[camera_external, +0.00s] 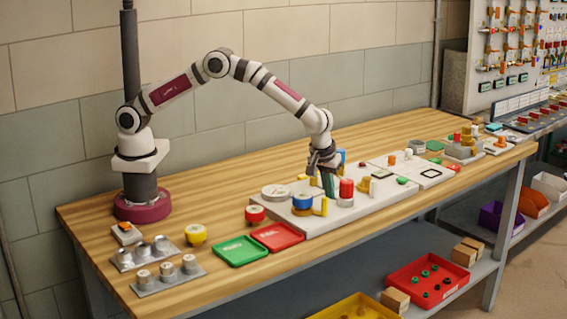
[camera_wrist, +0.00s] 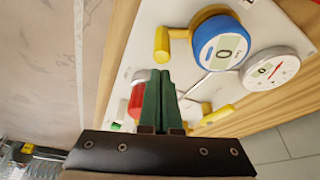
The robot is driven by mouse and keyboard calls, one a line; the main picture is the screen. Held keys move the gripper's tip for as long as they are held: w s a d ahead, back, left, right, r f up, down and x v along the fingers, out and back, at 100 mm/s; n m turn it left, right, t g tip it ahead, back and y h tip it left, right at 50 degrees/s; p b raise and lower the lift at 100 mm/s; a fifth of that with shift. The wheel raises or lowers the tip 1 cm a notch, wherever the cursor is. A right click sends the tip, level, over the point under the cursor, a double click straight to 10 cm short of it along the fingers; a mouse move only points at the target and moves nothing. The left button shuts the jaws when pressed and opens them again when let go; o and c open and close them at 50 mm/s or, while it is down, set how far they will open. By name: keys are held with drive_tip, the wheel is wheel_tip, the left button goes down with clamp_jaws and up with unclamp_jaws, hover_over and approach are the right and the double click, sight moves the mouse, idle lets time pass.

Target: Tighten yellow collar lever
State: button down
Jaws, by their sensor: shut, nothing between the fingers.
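A blue-topped device (camera_wrist: 217,43) with a dial face sits on a yellow collar, and a yellow lever (camera_wrist: 162,45) sticks out from the collar to the left in the wrist view. In the external view the blue-topped device (camera_external: 302,201) stands on the white panel, with the upright yellow lever (camera_external: 323,207) to its right. My gripper (camera_external: 329,184) is above the panel, behind and right of that lever. In the wrist view its green fingers (camera_wrist: 160,88) are together and empty, apart from the lever as seen there. A second yellow lever (camera_wrist: 217,115) lies right of the fingers.
A red cylinder (camera_external: 346,188) stands just right of my gripper. A round white gauge (camera_external: 275,192) is left of the blue-topped device. A red knob (camera_external: 255,214), a green tray (camera_external: 240,251) and a red tray (camera_external: 278,236) lie nearer the front left. Bare wood remains behind the panel.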

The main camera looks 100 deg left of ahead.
sight(326, 199)
drive_tip(key=shift+s+d, duration=0.25)
drive_tip(key=shift+d, duration=0.25)
drive_tip(key=shift+d+m, duration=0.35)
drive_tip(key=shift+m, duration=0.25)
drive_tip(key=m, duration=0.1)
drive_tip(key=d+m, duration=0.1)
drive_tip(key=d+m+t, duration=0.1)
drive_tip(key=shift+s+h, duration=0.25)
drive_tip(key=shift+h, duration=0.15)
drive_tip(key=d+m, duration=0.1)
drive_tip(key=m, duration=0.1)
drive_tip(key=s+d+m+t+h, duration=0.1)
drive_tip(key=m, duration=0.1)
drive_tip(key=shift+s+m, duration=0.2)
drive_tip(key=shift+m, duration=0.1)
drive_tip(key=shift+s+d+m, duration=0.1)
drive_tip(key=shift+s+m, duration=0.05)
drive_tip(key=shift+m, duration=0.15)
drive_tip(key=shift+s+d, duration=0.4)
drive_tip(key=shift+s, duration=0.3)
